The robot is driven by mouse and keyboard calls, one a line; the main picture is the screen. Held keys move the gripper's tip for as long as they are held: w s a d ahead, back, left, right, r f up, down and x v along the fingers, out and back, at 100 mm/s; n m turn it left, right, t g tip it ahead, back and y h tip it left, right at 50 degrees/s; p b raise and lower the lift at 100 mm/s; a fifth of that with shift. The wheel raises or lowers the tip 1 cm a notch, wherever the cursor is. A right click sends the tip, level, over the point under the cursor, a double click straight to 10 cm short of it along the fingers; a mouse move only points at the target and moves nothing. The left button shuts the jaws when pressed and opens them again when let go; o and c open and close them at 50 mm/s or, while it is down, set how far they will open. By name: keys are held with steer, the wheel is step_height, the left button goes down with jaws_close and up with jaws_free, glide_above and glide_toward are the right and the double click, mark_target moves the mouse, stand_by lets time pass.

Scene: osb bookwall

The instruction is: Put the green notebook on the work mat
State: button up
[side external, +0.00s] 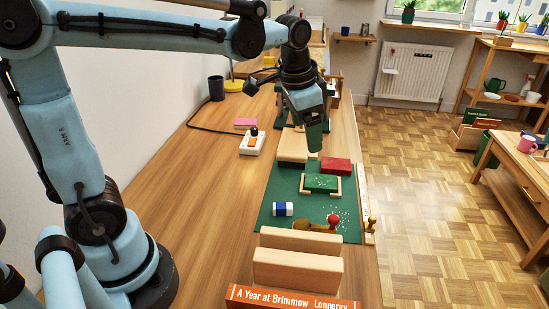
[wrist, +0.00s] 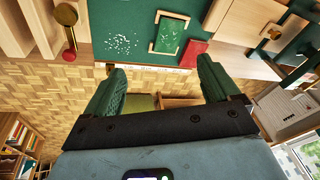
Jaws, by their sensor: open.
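A green, book-like block with pale specks (side external: 322,183) lies on the green work mat (side external: 268,207), with light wooden pieces along its ends. It also shows in the wrist view (wrist: 170,36), on the mat (wrist: 108,18). I cannot tell for certain whether it is the green notebook. My gripper (side external: 314,145) hangs above the far part of the mat, pointing down. In the wrist view my gripper (wrist: 160,75) has its two green fingers wide apart with nothing held between them. The block lies beyond the fingertips, apart from them.
A red block (side external: 335,165), wooden blocks, a blue-and-white eraser-like block (side external: 283,209) and a red-knobbed stamp (side external: 333,220) share the mat. Wooden blocks and an orange book (side external: 290,298) stand nearer. The table's left side (side external: 205,205) is mostly clear. A crate of books (side external: 470,135) is on the right.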

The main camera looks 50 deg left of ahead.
steer(key=s+f+n+t, duration=0.4)
steer(key=s, duration=0.6)
steer(key=shift+s+d+f, duration=0.2)
steer(key=shift+s, duration=0.2)
